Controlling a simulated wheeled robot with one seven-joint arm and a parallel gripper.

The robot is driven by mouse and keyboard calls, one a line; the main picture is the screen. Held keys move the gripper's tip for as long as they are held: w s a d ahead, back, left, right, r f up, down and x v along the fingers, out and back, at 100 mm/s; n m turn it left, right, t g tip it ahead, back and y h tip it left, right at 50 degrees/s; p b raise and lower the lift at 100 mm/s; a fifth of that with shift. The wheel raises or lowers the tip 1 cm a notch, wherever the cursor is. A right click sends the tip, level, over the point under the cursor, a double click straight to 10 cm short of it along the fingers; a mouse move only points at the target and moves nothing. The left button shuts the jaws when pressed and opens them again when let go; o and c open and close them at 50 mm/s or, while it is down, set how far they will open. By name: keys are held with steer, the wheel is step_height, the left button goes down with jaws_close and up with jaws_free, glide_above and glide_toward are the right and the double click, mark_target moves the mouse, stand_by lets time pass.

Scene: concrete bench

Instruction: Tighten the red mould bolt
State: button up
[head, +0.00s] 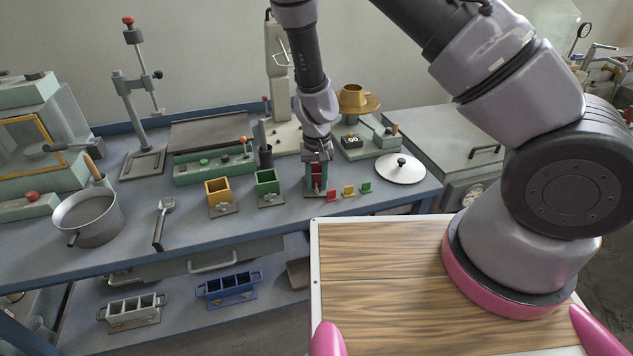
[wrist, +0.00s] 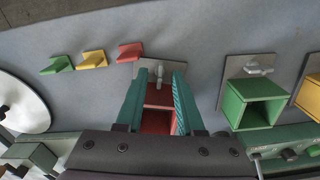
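The red mould (wrist: 157,122) stands on a small grey base plate on the bench. Its grey bolt (wrist: 158,76) is at the plate end of the box in the wrist view. My gripper (wrist: 160,74) has its two teal fingers apart, one on each side of the red mould, with the bolt between the tips. I see a gap on both sides of the bolt, and nothing is gripped. In the head view my gripper (head: 316,186) comes down over the red mould and hides most of it. The bolt cannot be made out there.
The green mould (head: 267,183) and yellow mould (head: 218,192) stand to the left. Small red (head: 333,196), yellow (head: 349,191) and green (head: 366,187) pieces lie to the right, before a white round lid (head: 400,170). A control box (head: 213,166) is behind the moulds.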

jaws_close()
steer(key=shift+m, duration=3.1)
jaws_free()
steer(key=shift+r, duration=0.1)
